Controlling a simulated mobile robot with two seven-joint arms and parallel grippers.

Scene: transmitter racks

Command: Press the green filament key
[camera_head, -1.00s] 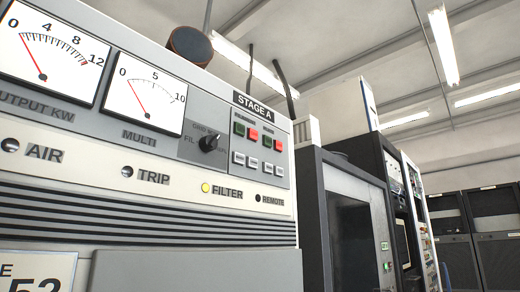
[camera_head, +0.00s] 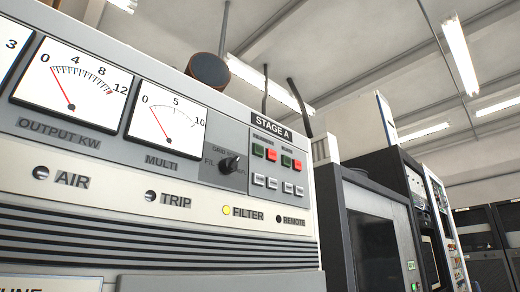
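The front panel of the Stage A rack (camera_head: 215,115) fills the left and middle of the head view. Near its right end, under the "STAGE A" label (camera_head: 271,128), is a small key block. Its upper row has a green key (camera_head: 258,150) at the left under a small label that seems to read filament, then a red key (camera_head: 271,155), another green key (camera_head: 286,161) and a red key (camera_head: 297,165). Several white keys (camera_head: 272,183) sit below. Neither of my grippers is in view.
A black rotary knob (camera_head: 230,164) sticks out left of the keys. A yellow FILTER lamp (camera_head: 227,210) is lit below. Dark racks (camera_head: 375,230) stand to the right. No obstacle shows in front of the keys.

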